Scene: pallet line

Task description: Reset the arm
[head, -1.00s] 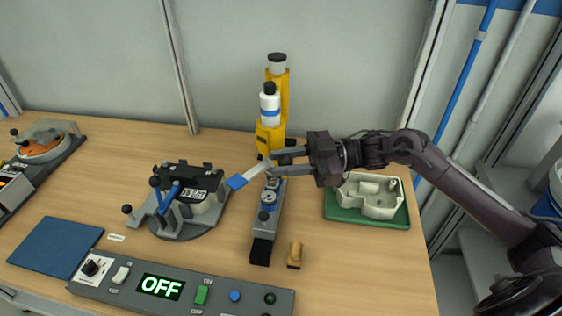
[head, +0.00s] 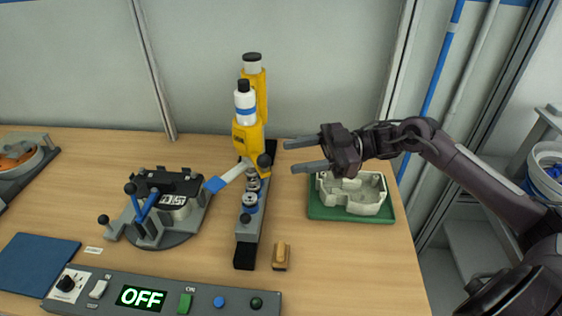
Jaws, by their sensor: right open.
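My right gripper (head: 306,156) is open and empty. It hangs in the air above the bench, right of the yellow bottle holder and just left of and above the cream casting on the green tray. Its two fingers point left and are apart from the blue-tipped white lever (head: 230,176). My right arm (head: 470,178) reaches in from the right edge. My left gripper does not show.
A yellow stand (head: 248,137) with a white bottle (head: 246,108) rises behind a grey rail (head: 246,236). The cream casting (head: 352,194) lies on a green tray (head: 318,211). A clamp fixture (head: 165,205), wooden block (head: 281,256) and control panel (head: 205,299) reading OFF stand nearby.

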